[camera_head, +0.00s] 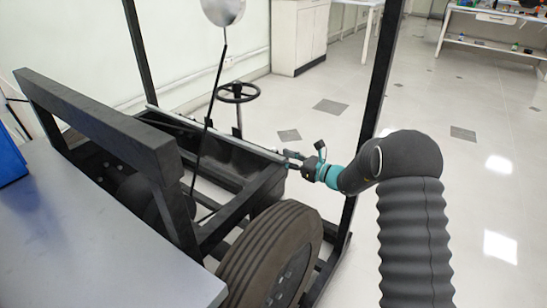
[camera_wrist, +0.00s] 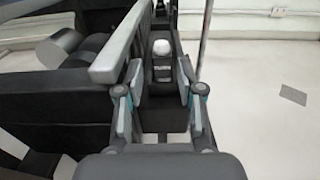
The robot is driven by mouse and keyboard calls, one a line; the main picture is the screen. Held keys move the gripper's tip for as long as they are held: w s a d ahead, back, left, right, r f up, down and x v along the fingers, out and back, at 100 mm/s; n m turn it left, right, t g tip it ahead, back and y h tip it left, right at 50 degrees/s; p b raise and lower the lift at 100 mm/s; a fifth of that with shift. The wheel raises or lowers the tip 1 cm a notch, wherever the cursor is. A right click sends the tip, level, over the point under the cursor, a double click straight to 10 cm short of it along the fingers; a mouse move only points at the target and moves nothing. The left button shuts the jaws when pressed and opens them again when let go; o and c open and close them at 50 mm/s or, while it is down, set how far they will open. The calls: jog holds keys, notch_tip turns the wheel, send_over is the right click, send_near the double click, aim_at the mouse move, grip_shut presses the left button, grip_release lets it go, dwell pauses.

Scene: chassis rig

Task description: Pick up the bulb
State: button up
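The bulb (camera_wrist: 162,47) shows in the wrist view as a white rounded dome, set in a dark holder (camera_wrist: 161,68) on the chassis rig. It lies ahead of my gripper (camera_wrist: 160,77), between the lines of its two fingers and beyond their tips. The fingers are apart and nothing is between them. In the head view my gripper (camera_head: 291,160) is beside the rig's front edge, at the end of my arm reaching in from the right. I cannot make out the bulb in the head view.
The black chassis frame (camera_head: 98,122) has uprights and a large tyre (camera_head: 272,262) close below my gripper. A steering wheel (camera_head: 238,93) and a mirror (camera_head: 222,10) stand on it. A grey bar (camera_wrist: 124,45) runs close left of the fingers. Open floor (camera_head: 465,200) lies right.

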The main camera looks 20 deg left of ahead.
aim_at(274, 151)
jog(key=shift+p+x, duration=0.3)
jog(key=shift+x, duration=2.3)
jog(key=shift+w+d+r, duration=0.1)
jog(key=shift+r, duration=0.05)
grip_shut()
